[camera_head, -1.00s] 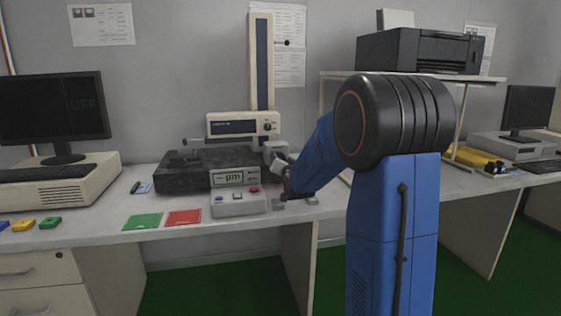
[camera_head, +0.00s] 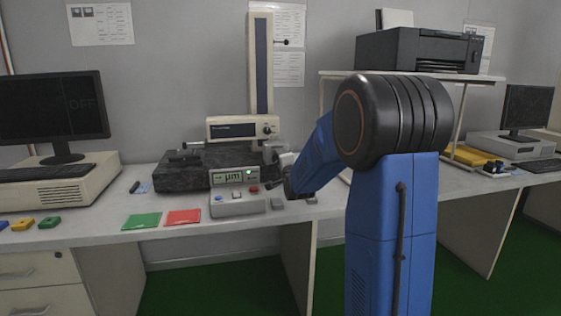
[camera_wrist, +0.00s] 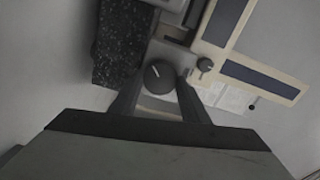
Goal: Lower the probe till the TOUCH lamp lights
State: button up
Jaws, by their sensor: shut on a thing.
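The measuring unit (camera_head: 240,128) sits low on its tall column (camera_head: 261,65). Its thin probe arm (camera_head: 190,145) reaches left, just above the black granite base (camera_head: 178,176); I cannot make out the tip's contact. The display box (camera_head: 234,175) reads "µm", and a small green lamp (camera_head: 249,172) glows at its upper right; its label is too small to read. My gripper (camera_wrist: 160,82) is shut on a dark round knob (camera_wrist: 157,74) with a white pointer line, one finger on each side. In the head view my arm partly hides the grip.
A control box (camera_head: 238,203) with blue, white and red buttons stands in front of the display. Green (camera_head: 142,221) and red (camera_head: 183,217) cards lie left of it. A monitor (camera_head: 52,107) stands far left; a printer (camera_head: 418,50) sits on a shelf at right.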

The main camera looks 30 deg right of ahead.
jog(key=shift+f+m, duration=0.1)
jog(key=shift+m, duration=0.7)
jog(key=o, duration=1.1)
jog(key=shift+c, duration=0.2)
jog(key=shift+s, duration=0.1)
jog(key=v, duration=1.7)
jog(key=shift+s, duration=0.2)
